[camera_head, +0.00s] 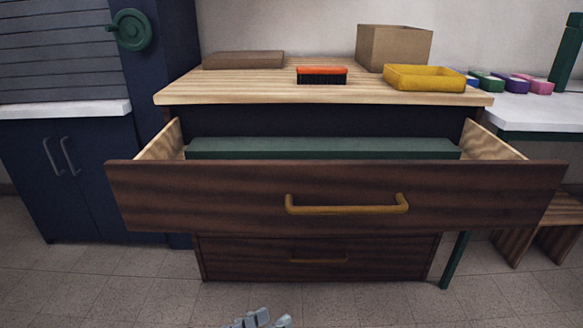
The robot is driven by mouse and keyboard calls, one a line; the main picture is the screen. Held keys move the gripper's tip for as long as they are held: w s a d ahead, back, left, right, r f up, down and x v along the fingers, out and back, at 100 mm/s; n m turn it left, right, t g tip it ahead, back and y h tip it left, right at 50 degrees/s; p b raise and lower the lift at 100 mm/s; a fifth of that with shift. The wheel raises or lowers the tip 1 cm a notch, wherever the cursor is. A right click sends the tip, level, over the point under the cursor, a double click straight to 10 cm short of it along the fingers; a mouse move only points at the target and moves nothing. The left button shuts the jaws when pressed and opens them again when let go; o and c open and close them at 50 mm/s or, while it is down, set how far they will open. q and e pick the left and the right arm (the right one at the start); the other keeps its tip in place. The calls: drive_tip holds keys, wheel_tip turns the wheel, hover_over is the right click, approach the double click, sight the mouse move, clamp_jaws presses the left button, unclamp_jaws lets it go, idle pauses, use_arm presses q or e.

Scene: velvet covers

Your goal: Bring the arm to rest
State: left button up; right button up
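My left gripper (262,319) shows only as a few grey parts at the bottom edge, low in front of the dresser. It is apart from the drawer, and most of it is cut off by the frame. I cannot tell whether it is open or shut. My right gripper is not in view. The top drawer (230,204) of the dresser is pulled out, with a brass-coloured handle (347,208) on its dark wood front. A long green block or box (320,148) lies inside it.
On the dresser top (225,91) are a brown flat block (243,60), an orange-backed brush (321,75), a cardboard box (393,47) and a yellow tray (427,85). The lower drawer (240,257) is shut. A blue cabinet (95,180) stands left, a wooden stool (545,235) right.

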use_arm(q)
drive_tip(key=s+a+f+n+g+y, duration=0.1)
drive_tip(key=s+a+f+g+y, duration=0.1)
drive_tip(key=a+f+y, duration=0.5)
drive_tip(key=s+a+f+g+y, duration=0.1)
drive_tip(key=a+f+y, duration=0.25)
drive_tip(key=a, duration=0.75)
drive_tip(key=s+a+f+g+p, duration=0.2)
drive_tip(key=f+p, duration=0.1)
drive_tip(key=f, duration=0.3)
drive_tip(key=s+a+f+g+p, duration=0.2)
drive_tip(key=a+f, duration=0.1)
drive_tip(key=f, duration=0.3)
drive_tip(key=shift+s+n+y+p, duration=0.3)
drive_tip(key=shift+n+y+p, duration=0.1)
drive_tip(key=shift+y, duration=0.05)
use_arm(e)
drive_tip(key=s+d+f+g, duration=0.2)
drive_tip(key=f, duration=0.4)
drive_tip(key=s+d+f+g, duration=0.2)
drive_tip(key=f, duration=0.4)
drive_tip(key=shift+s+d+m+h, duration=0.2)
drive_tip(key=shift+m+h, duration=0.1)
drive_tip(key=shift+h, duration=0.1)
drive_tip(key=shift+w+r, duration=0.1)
